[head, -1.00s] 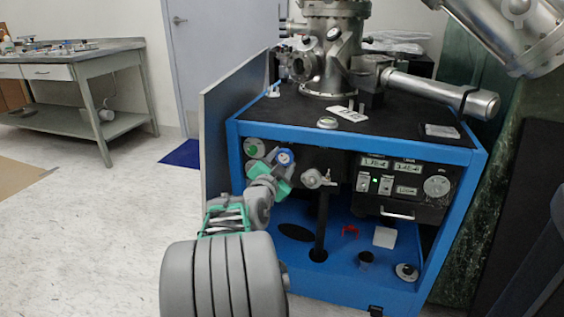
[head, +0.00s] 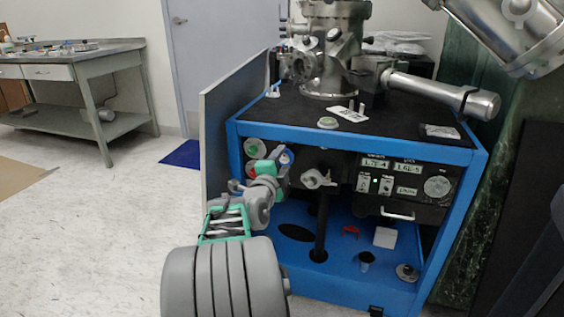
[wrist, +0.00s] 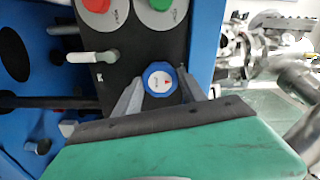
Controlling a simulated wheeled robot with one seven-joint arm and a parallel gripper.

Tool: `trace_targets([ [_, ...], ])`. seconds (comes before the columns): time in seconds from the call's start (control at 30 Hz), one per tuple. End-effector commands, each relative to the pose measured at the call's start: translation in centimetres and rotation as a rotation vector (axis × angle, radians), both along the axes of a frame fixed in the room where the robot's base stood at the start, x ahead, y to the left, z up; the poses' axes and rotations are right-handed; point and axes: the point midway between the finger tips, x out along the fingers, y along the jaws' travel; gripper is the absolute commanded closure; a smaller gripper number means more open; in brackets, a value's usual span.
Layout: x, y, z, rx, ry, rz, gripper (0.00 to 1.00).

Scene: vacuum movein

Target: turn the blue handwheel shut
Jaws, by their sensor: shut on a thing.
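In the head view the handwheel (head: 287,157) shows only in part, at the upper left of the cart front. My gripper (head: 282,160) covers the rest of it. The handwheel is still on its panel.
A green disc (head: 255,148) and a red disc (wrist: 92,3) lie beside the handwheel. A valve with a pale lever (wrist: 92,57) is close to the fingers. The blue cart frame (head: 350,138) surrounds the panel. Open floor lies to the left.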

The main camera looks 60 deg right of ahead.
Motion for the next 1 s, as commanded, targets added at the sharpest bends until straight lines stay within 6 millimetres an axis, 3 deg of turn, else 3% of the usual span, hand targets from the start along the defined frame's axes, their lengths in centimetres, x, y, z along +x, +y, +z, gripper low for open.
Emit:
trace_targets([
  [0.43, -0.01, 0.01, -0.1, 0.003, -0.008, 0.0, 0.92],
  [0.47, -0.01, 0.01, -0.09, 0.003, -0.008, 0.0, 0.49],
  [0.7, 0.0, 0.0, -0.05, 0.002, -0.008, 0.0, 0.3],
  [1.0, -0.01, 0.5, 0.13, 0.001, -0.008, 0.001, 0.3],
])
